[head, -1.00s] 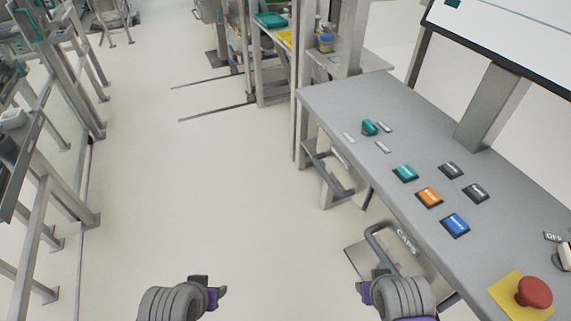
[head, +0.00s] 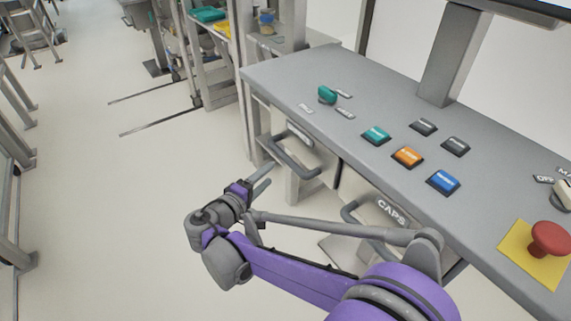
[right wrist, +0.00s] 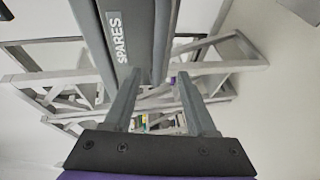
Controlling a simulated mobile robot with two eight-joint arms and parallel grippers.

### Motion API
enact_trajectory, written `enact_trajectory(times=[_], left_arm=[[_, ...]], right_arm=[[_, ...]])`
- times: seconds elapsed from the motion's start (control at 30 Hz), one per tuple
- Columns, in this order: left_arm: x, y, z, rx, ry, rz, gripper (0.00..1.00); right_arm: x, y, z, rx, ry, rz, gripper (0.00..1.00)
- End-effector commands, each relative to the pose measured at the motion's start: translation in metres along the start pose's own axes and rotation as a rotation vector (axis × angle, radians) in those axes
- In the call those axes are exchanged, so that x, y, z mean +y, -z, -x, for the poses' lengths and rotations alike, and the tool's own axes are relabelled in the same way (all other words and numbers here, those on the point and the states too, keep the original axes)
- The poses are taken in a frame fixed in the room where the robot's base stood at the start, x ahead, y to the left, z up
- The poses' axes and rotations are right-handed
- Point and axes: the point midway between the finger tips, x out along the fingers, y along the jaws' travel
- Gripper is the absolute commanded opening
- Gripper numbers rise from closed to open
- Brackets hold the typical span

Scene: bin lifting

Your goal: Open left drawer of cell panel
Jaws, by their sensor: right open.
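The cell panel (head: 330,125) is a grey desk-like console. Its left drawer (head: 318,158) has a grey bar handle (head: 293,158) and looks shut. In the right wrist view a drawer front labelled SPARES (right wrist: 118,38) shows close by, with a grey handle bar (right wrist: 162,40) beside it. My right gripper (head: 266,178) is open and empty, just left of and slightly below the left drawer's handle in the head view. In the right wrist view, its fingers (right wrist: 157,78) point toward the handle bar; whether they touch it I cannot tell. My left gripper is out of view.
A second drawer (head: 375,205) labelled CAPS, with its own handle, sits to the right, partly behind my right arm. Buttons, a green knob (head: 327,95) and a red emergency button (head: 550,239) are on the panel top. The floor (head: 110,200) at left is clear.

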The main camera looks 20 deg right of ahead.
Motion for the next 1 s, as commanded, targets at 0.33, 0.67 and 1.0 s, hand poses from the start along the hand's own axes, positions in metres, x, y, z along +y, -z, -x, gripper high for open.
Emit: enact_trajectory(times=[0.33, 0.67, 1.0], left_arm=[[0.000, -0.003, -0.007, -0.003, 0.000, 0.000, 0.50], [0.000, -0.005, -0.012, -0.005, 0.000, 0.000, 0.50], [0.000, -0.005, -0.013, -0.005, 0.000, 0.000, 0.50]], right_arm=[[0.001, -0.001, -0.054, -0.004, -0.004, 0.001, 0.57], [0.001, 0.000, -0.101, -0.001, -0.003, 0.001, 0.57], [0.002, 0.000, -0.107, 0.000, -0.003, 0.001, 0.57]])
